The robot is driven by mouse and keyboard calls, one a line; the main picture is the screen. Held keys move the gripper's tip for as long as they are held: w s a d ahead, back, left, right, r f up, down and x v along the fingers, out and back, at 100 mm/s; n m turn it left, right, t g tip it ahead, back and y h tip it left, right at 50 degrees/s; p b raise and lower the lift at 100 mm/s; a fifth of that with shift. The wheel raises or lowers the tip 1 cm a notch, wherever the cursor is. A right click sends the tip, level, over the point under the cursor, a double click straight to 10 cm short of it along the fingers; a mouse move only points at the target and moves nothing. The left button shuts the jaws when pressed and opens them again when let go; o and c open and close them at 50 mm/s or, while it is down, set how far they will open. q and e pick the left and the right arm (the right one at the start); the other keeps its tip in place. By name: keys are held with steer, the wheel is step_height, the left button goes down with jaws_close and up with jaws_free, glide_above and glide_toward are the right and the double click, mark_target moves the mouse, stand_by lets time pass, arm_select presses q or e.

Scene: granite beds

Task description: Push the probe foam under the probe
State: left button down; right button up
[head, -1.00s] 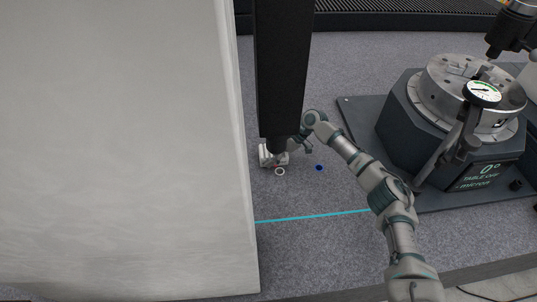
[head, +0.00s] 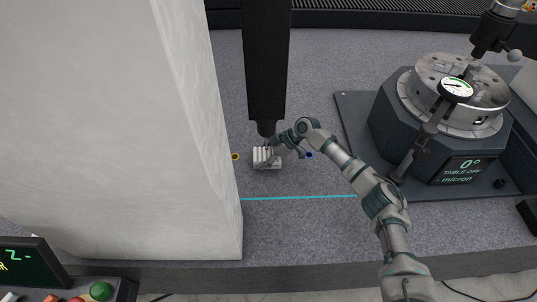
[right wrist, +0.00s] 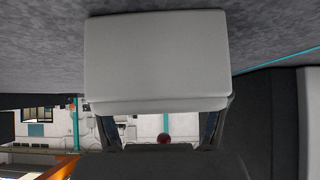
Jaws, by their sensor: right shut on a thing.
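The probe foam (head: 266,159) is a pale block with a ribbed look in the head view, low over or on the grey granite bed just below the black probe column (head: 266,70). The column's dark lower end (head: 267,128) is close to the foam's back edge. My right gripper (head: 275,148) is shut on the foam from the right. In the right wrist view the foam (right wrist: 156,62) fills the upper middle as a plain light block. A small red ball (right wrist: 163,138) shows past its edge. Whether the foam touches the bed is unclear. My left gripper is not in view.
A large pale granite pillar (head: 110,120) stands at the left. A rotary table with a dial (head: 457,88) stands at the right. A cyan line (head: 300,197) crosses clear bed in front.

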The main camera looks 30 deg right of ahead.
steer(key=shift+s+a+f, duration=0.15)
steer(key=shift+s+f, duration=0.1)
steer(key=shift+f, duration=0.05)
steer(key=o, duration=1.2)
steer(key=shift+c, duration=0.2)
steer(key=shift+w, duration=0.1)
steer(key=shift+r, duration=0.15)
steer(key=shift+d+r, duration=0.1)
steer(key=shift+d, duration=0.1)
steer(key=v, duration=1.1)
steer(key=shift+d, duration=0.2)
